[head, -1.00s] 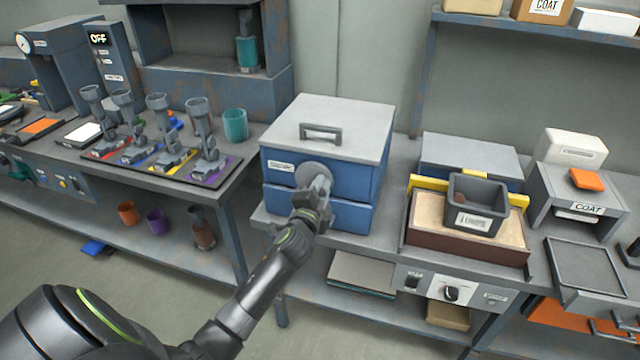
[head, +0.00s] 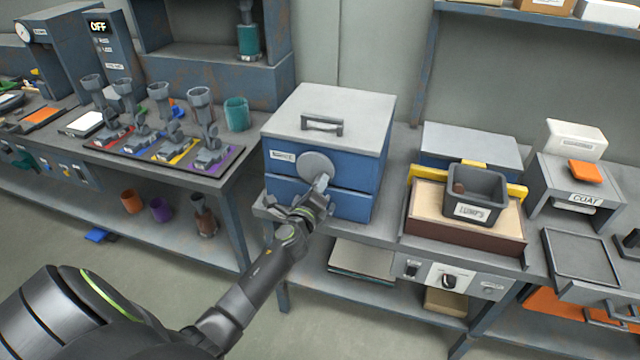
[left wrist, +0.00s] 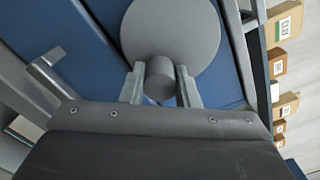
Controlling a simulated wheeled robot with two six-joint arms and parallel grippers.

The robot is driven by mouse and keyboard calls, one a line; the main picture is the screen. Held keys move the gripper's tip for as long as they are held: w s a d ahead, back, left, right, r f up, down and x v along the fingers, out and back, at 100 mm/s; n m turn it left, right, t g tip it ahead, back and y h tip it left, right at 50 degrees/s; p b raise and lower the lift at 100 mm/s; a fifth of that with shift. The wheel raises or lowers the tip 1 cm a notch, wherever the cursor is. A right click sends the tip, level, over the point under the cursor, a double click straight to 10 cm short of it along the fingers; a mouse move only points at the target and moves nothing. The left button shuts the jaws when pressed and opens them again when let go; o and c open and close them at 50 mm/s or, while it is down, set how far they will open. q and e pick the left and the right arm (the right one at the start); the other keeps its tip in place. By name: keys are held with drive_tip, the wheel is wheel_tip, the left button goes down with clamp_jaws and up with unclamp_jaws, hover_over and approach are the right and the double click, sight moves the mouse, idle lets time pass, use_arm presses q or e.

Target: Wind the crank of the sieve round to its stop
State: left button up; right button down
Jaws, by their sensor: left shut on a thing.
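The sieve is a blue box (head: 278,185) with a grey lid and a top handle, standing on the middle bench. On its front is a round grey crank disc (head: 315,163) with a short round knob (head: 322,182). My left gripper (head: 314,192) is at the sieve's front, shut on the crank's knob. In the left wrist view the knob (left wrist: 159,76) sits between the two fingers, with the crank disc (left wrist: 170,25) behind it. The knob is at the lower right of the disc in the head view. My right gripper is not in view.
To the right are a sand-coloured tray (head: 425,205) and a dark bin (head: 474,207) labelled LUMPS. To the left a dark mat (head: 222,165) holds several grey tools. A teal cup (head: 236,114) stands near the sieve. A grey handle (left wrist: 45,78) shows in the left wrist view.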

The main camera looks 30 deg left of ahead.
use_arm(q)
drive_tip(key=m, duration=0.3)
drive_tip(key=a+m, duration=0.1)
drive_tip(key=shift+s+f+m+p, duration=0.2)
drive_tip(key=shift+f+m+p, duration=0.1)
drive_tip(key=shift+f+p, duration=0.05)
drive_tip(key=shift+s+a+f+m+p, duration=0.15)
drive_tip(key=shift+a+m, duration=0.1)
drive_tip(key=shift+m, duration=0.6)
drive_tip(key=shift+w+a+r+m+p, duration=0.15)
drive_tip(key=shift+a+m, duration=0.1)
drive_tip(key=shift+m, duration=0.6)
drive_tip(key=shift+s+f, duration=0.1)
drive_tip(key=o, duration=1)
drive_tip(key=v, duration=1.7)
drive_tip(key=shift+s+a, duration=0.1)
drive_tip(key=shift+s, duration=0.1)
